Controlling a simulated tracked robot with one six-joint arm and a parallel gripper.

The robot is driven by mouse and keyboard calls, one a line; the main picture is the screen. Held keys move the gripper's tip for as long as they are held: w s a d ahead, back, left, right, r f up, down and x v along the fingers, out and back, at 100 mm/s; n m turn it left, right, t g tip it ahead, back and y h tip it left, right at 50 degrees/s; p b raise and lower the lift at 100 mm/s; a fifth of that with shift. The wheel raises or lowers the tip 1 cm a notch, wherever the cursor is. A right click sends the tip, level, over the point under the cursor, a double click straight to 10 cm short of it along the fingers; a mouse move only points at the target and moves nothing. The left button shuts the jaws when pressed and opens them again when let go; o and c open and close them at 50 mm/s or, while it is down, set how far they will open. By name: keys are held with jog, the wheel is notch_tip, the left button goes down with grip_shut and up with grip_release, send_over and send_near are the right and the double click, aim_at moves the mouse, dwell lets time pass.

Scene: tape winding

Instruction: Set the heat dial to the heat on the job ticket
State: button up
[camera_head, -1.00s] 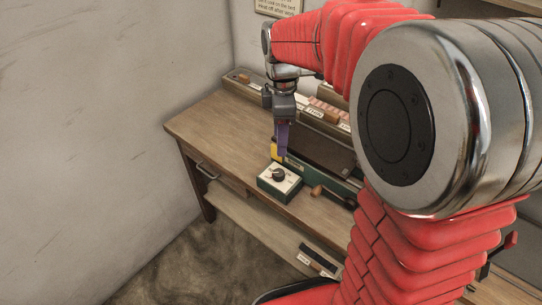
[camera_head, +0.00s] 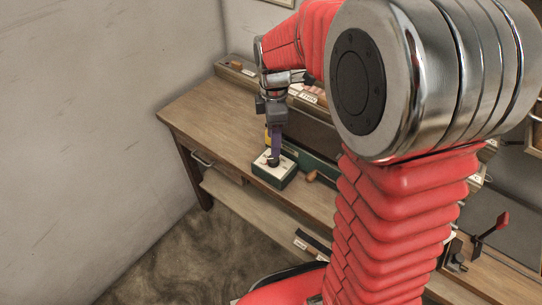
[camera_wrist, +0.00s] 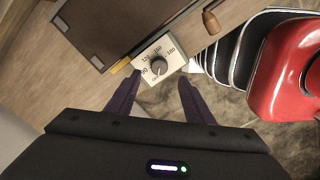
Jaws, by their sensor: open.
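The heat dial is a dark round knob (camera_wrist: 158,67) on a cream-topped green box (camera_head: 266,175) on the bench. The numbers are small; 120 and 180 seem readable. The pointer's exact setting is too small to tell. My gripper (camera_head: 274,157) points down at the dial in the head view and partly hides it. In the wrist view my gripper (camera_wrist: 160,90) has its two purple fingers apart, with the knob beyond and between their tips. No job ticket is readable.
The wooden bench (camera_head: 205,115) has clear top to the left of the box. A dark green machine with a wooden-handled crank (camera_head: 311,176) stands right beside the box. A lower shelf (camera_head: 240,208) lies below. The wall is at the left.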

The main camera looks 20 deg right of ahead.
aim_at(274, 159)
notch_tip(274, 159, down, 8)
jog(key=shift+r, duration=0.1)
dwell(0.4)
